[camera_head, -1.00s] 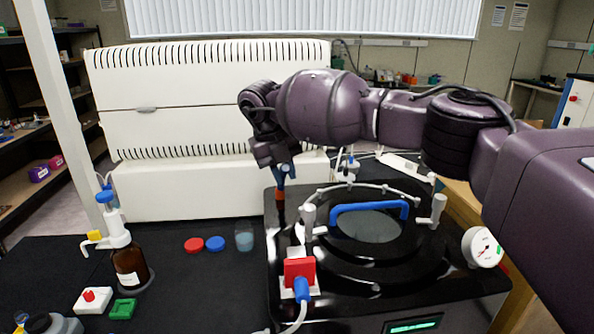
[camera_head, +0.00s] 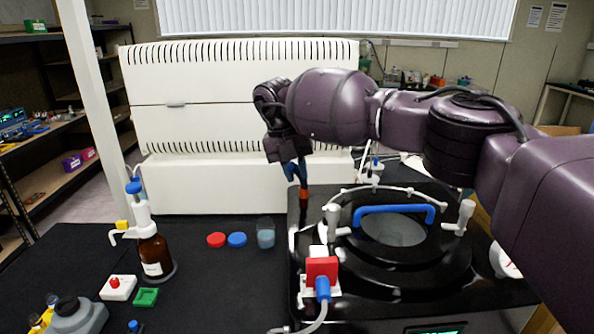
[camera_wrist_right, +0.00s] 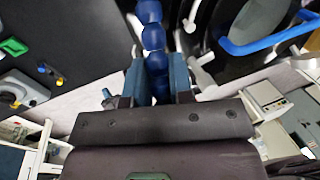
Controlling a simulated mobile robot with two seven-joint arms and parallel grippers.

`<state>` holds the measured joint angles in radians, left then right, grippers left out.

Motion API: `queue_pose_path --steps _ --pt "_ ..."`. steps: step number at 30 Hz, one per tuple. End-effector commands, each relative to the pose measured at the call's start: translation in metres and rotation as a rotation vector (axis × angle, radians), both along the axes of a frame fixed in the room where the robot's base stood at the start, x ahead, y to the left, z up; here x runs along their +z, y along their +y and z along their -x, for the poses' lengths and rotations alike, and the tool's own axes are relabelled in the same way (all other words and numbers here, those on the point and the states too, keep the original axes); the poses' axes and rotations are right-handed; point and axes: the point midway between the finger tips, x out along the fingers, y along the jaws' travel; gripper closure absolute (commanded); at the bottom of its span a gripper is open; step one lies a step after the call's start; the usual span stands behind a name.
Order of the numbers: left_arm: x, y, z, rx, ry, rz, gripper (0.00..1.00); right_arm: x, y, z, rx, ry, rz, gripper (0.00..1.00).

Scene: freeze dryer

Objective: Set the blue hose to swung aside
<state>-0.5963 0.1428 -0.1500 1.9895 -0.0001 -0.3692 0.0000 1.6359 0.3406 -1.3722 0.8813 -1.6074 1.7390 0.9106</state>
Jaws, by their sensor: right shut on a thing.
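The blue hose (camera_wrist_right: 152,38), a segmented blue piece, runs up from between my right gripper's fingers in the right wrist view. My right gripper (camera_wrist_right: 160,82) is shut on it, with one teal fingertip on each side. In the head view my right gripper (camera_head: 295,170) is at the back left corner of the black freeze dryer top (camera_head: 298,235), just above a red-orange piece (camera_head: 304,190). Most of the hose is hidden by the gripper there. My left gripper is not in view.
A round lid with a blue handle (camera_head: 394,210) is on the dryer top, right of my gripper. A red valve block (camera_head: 321,270) is at the front left. A beaker (camera_head: 266,235), red and blue caps, and a brown bottle (camera_head: 155,258) stand on the black bench.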

Motion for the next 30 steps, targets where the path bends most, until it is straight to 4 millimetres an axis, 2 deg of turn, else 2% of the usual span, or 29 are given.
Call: queue_pose_path --steps 1,2,6,7,15,19,30 --pt "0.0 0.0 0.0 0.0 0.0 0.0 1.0 0.003 0.0 -0.001 -0.004 -0.005 -0.001 1.0" --pt "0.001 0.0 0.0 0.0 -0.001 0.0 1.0 0.003 0.0 -0.001 -0.004 -0.005 -0.002 0.78" --pt "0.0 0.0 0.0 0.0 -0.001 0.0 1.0 0.003 0.0 -0.001 -0.003 -0.004 -0.001 0.56" --pt "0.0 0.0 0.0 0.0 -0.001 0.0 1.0 0.002 0.0 -0.001 -0.002 -0.004 -0.001 0.54" --pt "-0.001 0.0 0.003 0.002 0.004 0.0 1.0 0.002 0.0 0.0 0.0 -0.002 -0.001 0.54" --pt "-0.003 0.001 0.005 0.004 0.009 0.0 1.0 0.009 0.002 -0.001 0.0 -0.003 -0.001 0.54" --pt "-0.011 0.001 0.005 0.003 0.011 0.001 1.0 0.071 0.018 -0.002 -0.001 -0.004 -0.002 0.54"
